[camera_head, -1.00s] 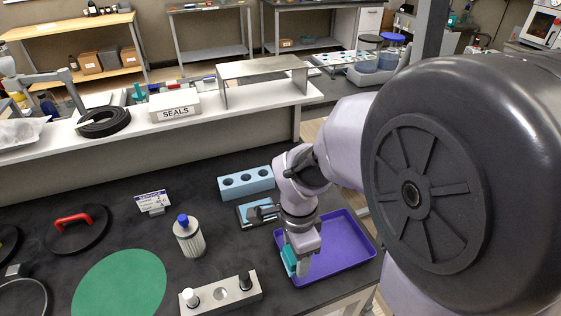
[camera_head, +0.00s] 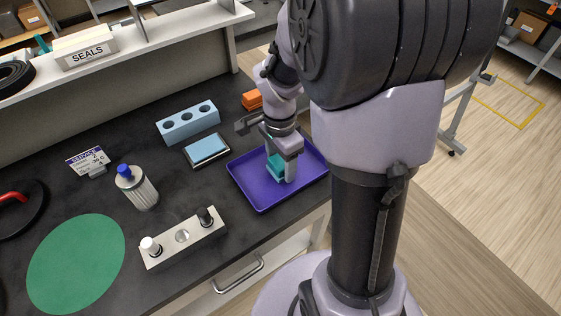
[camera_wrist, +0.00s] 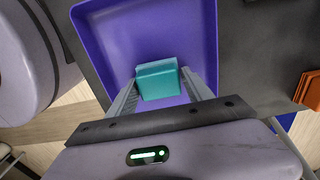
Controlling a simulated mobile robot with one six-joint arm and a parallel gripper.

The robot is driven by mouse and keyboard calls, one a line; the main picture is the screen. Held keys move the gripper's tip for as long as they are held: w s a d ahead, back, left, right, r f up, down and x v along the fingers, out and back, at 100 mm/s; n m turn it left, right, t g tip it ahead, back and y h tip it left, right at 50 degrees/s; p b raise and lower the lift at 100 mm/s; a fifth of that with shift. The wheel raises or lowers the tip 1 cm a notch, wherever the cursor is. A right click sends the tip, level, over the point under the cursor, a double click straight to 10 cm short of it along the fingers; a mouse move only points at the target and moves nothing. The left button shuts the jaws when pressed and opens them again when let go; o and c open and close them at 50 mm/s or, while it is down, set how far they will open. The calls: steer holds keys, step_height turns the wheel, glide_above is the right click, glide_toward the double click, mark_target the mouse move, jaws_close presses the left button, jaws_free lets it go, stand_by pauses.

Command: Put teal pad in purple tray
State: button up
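The teal pad (camera_head: 275,166) is between the fingers of my gripper (camera_head: 283,170), over the floor of the purple tray (camera_head: 257,199). In the wrist view the teal pad (camera_wrist: 158,82) fills the gap between the two fingertips of my gripper (camera_wrist: 160,86), which meet its sides. The purple tray (camera_wrist: 104,40) lies behind it, with its rim around the pad. The pad is within the tray's outline, low in it; I cannot tell whether it touches the floor. My gripper hides part of the pad in the head view.
A light blue pad on a dark holder (camera_head: 207,149) sits left of the tray, with a blue block with holes (camera_head: 188,122) behind. An orange block (camera_head: 252,99) is beyond the tray. A metal block with pegs (camera_head: 183,238) and a filter cylinder (camera_head: 137,187) stand to the left.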

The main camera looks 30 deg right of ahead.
mark_target(280, 160)
steer(key=shift+o, duration=1)
step_height(280, 160, up, 12)
steer(key=p, duration=0.6)
steer(key=s+a+r+n+t+y, duration=0.1)
steer(key=s+a+r+n+t, duration=0.2)
steer(key=s+a+r+n, duration=0.1)
steer(key=s+a+r+n+t+y, duration=0.1)
steer(key=s+a+r+n+t, duration=0.2)
steer(key=s+a+r+n, duration=0.2)
steer(key=s+a+n, duration=0.2)
steer(key=a+n, duration=0.2)
steer(key=a, duration=0.2)
steer(key=shift+s+r, duration=0.15)
steer(key=shift+r, duration=0.15)
steer(key=shift+a, duration=0.1)
